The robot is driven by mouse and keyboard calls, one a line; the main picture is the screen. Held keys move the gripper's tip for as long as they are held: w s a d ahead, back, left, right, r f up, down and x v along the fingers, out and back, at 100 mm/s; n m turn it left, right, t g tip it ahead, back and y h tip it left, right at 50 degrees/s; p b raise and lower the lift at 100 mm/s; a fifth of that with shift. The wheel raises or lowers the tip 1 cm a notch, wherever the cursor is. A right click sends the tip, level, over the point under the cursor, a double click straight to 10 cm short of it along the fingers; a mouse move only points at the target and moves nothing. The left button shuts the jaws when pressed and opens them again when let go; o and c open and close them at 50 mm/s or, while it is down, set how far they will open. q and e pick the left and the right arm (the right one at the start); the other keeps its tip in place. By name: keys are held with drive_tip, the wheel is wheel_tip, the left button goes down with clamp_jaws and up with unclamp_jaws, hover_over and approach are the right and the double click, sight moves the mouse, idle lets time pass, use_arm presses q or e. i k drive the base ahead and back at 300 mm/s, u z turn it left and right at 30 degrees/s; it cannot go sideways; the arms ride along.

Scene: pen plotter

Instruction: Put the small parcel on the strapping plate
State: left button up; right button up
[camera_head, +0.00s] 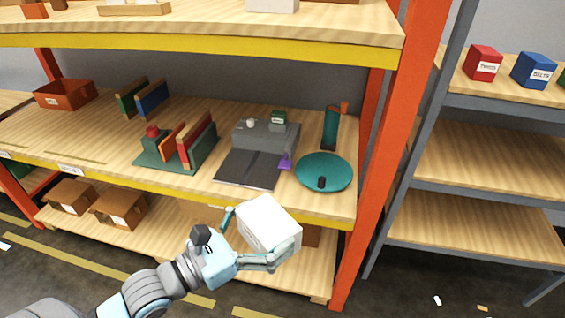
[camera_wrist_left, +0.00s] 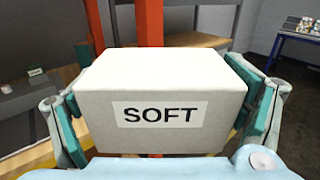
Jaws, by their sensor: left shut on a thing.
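A white box-shaped parcel (camera_head: 268,222) is held in my left gripper (camera_head: 260,232), in front of the middle shelf's front edge. In the left wrist view the parcel (camera_wrist_left: 165,85) has a label reading SOFT, and the green finger pads of my left gripper (camera_wrist_left: 160,112) press on its two sides. On the shelf behind are a flat dark grey plate (camera_head: 246,169) in front of a grey machine body, and a round teal plate (camera_head: 325,168) to its right. I cannot tell for certain which is the strapping plate. My right gripper is out of view.
A small dark object (camera_head: 321,183) is on the teal plate's near edge, and a purple piece (camera_head: 285,163) is beside the dark plate. A teal cylinder (camera_head: 331,128) stands behind. An orange post (camera_head: 385,150) stands right.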

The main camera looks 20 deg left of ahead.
sight(255, 164)
drive_tip(key=z, duration=0.4)
drive_tip(key=i, duration=0.8)
drive_tip(key=u, duration=0.5)
drive_tip(key=i, duration=0.75)
drive_tip(key=u, duration=0.9)
